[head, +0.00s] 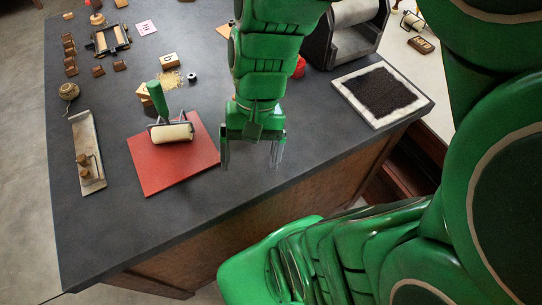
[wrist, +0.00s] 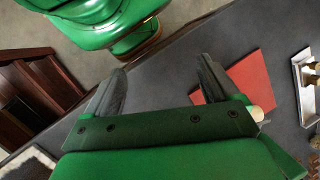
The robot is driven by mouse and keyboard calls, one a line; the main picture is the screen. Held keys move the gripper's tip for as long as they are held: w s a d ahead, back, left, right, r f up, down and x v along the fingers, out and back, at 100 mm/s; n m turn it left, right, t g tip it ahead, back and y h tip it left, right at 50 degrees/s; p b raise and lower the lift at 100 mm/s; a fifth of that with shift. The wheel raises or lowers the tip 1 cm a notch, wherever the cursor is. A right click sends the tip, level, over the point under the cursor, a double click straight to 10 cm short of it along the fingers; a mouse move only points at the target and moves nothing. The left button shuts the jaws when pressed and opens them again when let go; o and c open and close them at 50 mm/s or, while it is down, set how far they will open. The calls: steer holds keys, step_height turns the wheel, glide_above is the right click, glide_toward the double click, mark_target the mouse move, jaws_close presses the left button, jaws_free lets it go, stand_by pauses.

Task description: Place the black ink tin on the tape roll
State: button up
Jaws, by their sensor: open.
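My gripper (head: 251,164) is open and empty above the front edge of the dark table, right of the red mat. Its two fingers also show spread apart in the wrist view (wrist: 161,70). A small black round thing with a pale top (head: 192,77) stands on the table behind the brayer; it is too small to tell whether it is the black ink tin or the tape roll. My arm hides part of the table behind the gripper.
A red mat (head: 198,165) carries a brayer (head: 172,132) with a green handle. A metal plate (head: 83,135) lies at left. A red thing (head: 299,67) is partly hidden beside my arm. A black pad with white border (head: 348,82) lies at right.

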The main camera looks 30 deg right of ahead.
steer(key=shift+s+d+r+n+t+h, duration=0.15)
steer(key=shift+s+d+r+n+h, duration=0.35)
steer(key=shift+s+n, duration=0.2)
steer(key=shift+s+d+r+n+t+h, duration=0.1)
steer(key=shift+s+d+r+n+h, duration=0.25)
steer(key=shift+s+n+h, duration=0.3)
steer(key=shift+s+d+r+n+t+h, duration=0.15)
steer(key=shift+s+d+r+n+h, duration=0.2)
steer(key=shift+s+r+n+h, duration=0.3)
steer(key=shift+f, duration=0.2)
